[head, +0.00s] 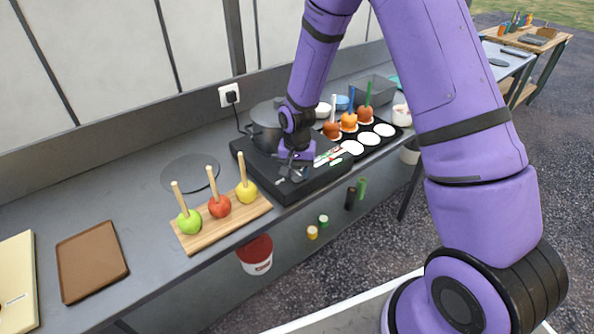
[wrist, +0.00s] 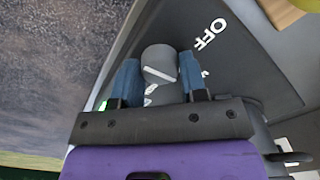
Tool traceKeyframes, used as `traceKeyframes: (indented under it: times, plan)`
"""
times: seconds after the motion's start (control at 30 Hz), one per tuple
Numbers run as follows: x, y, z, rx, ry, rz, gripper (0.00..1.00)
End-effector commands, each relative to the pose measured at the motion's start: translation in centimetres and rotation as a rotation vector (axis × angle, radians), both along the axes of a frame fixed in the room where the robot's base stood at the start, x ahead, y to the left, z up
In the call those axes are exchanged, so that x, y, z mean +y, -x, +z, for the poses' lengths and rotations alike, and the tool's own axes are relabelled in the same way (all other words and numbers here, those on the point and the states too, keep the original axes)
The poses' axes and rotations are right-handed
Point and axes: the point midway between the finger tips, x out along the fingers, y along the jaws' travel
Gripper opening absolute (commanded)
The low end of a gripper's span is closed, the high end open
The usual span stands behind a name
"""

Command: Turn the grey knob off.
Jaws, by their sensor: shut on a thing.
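The grey knob (wrist: 158,60) is in the wrist view, between the two blue fingertips of my gripper (wrist: 160,78). The fingers are shut on it from both sides. A white line runs slanted across the knob's face. The white word OFF (wrist: 210,34) is printed on the black panel, up and right of the knob. In the head view my gripper (head: 294,172) is at the front edge of the black cooker (head: 262,172), and there the arm and fingers mostly hide the knob.
A dark pot (head: 262,132) stands on the cooker, behind my gripper. A wooden board (head: 190,240) with green, red and yellow apples on sticks is to the left. A black tray (head: 385,143) with toffee apples is to the right. A brown tray (head: 92,262) lies at far left.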

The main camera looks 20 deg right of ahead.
Motion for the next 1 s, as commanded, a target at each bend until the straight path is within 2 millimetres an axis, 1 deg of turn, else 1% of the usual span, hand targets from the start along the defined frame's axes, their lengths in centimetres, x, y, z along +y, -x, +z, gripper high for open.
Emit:
traceKeyframes:
  times: [0.27, 1.0]
  plan:
    - [0.0, -0.03, 0.02, -0.001, 0.0, 0.183, 0.16]
    - [-0.04, -0.04, 0.01, -0.001, 0.0, 0.871, 0.16]
